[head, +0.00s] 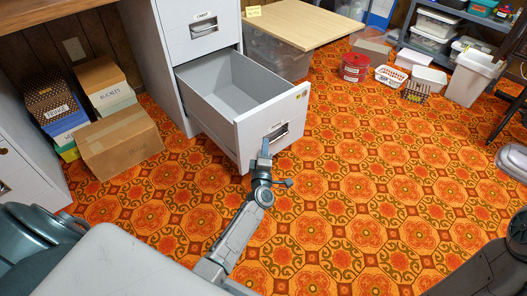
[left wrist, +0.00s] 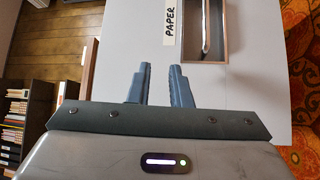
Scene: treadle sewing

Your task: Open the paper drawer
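The paper drawer (head: 242,128) is the lower drawer of the grey filing cabinet (head: 160,60). It stands pulled far out, and its inside looks empty. In the left wrist view its front (left wrist: 130,40) carries a label (left wrist: 171,24) reading PAPER, with the metal handle (left wrist: 207,30) in a recess to the right of it. My left gripper (head: 265,150) is at the drawer front, just below the handle (head: 277,133). In the left wrist view its fingers (left wrist: 159,82) are apart with nothing between them, and the handle lies outside them.
The drawer above (head: 200,30) is shut. A cardboard box (head: 120,145) and stacked boxes (head: 105,88) stand left of the cabinet. A red tin (head: 354,67) and baskets (head: 392,76) sit at the back. The patterned floor right of the drawer is clear.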

